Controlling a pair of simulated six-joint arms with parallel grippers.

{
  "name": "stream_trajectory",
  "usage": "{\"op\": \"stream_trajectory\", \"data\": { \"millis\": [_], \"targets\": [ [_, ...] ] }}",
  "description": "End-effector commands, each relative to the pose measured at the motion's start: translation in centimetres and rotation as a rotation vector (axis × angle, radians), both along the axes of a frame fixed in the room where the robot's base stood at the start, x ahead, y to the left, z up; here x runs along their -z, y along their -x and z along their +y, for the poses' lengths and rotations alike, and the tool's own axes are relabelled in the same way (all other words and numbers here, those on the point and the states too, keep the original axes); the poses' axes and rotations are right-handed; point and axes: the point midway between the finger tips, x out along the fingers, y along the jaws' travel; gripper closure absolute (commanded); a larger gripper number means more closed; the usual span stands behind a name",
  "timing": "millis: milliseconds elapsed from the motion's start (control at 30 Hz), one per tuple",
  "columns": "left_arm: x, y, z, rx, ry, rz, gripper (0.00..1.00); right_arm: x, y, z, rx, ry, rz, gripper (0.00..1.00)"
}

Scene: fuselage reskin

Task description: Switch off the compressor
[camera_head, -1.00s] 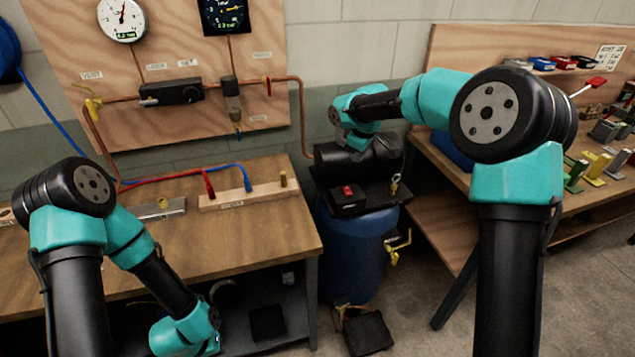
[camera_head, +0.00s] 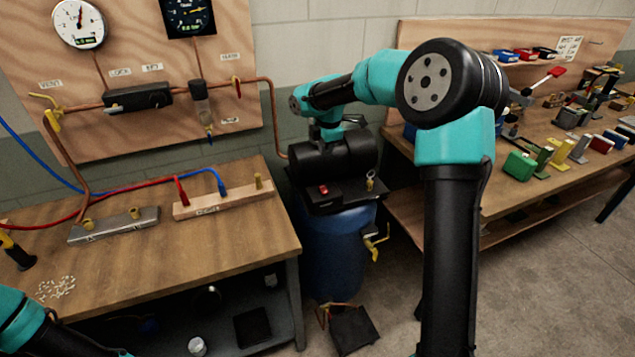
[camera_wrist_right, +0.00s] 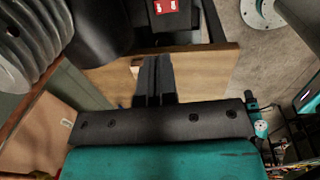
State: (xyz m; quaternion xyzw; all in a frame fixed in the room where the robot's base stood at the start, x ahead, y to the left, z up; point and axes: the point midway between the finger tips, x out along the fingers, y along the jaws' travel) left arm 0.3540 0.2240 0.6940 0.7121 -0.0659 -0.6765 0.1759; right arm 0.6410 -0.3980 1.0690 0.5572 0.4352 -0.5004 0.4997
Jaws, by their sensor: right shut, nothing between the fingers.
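The compressor (camera_head: 334,156) is a black cylinder unit on top of an upright blue tank (camera_head: 335,250), beside the left bench. A red switch (camera_head: 323,189) sits on a black box at its front; it also shows at the top edge of the right wrist view (camera_wrist_right: 166,6). I cannot tell the switch's position. My right wrist hangs above and behind the compressor in the head view, which hides the fingertips there. In the right wrist view my right gripper (camera_wrist_right: 154,62) is shut and empty, its fingertips a little short of the switch box. My left gripper is out of view.
A wooden panel with gauges (camera_head: 79,24) and copper pipe stands behind the left bench (camera_head: 220,240). A yellow valve handle (camera_head: 376,243) juts from the tank's right side. The right bench (camera_head: 480,222) carries coloured blocks and tools. A black object (camera_head: 353,331) lies on the floor.

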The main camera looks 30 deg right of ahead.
Motion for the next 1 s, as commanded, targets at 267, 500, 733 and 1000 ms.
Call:
{"op": "stream_trajectory", "data": {
  "millis": [267, 500, 733, 1000],
  "targets": [
    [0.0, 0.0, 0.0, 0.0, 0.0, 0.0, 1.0, 0.7, -0.1, 0.0, 0.001, 0.0, 0.002, 1.0],
    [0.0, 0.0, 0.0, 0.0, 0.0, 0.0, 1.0, 3.6, -0.4, 0.0, 0.001, 0.0, 0.003, 1.0],
    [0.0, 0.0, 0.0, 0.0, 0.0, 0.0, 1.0, 7.5, -0.9, -0.1, 0.002, -0.001, 0.004, 1.0],
    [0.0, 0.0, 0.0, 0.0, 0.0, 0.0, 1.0, 11.9, -1.4, -0.1, 0.002, -0.002, 0.003, 1.0]
  ]
}}
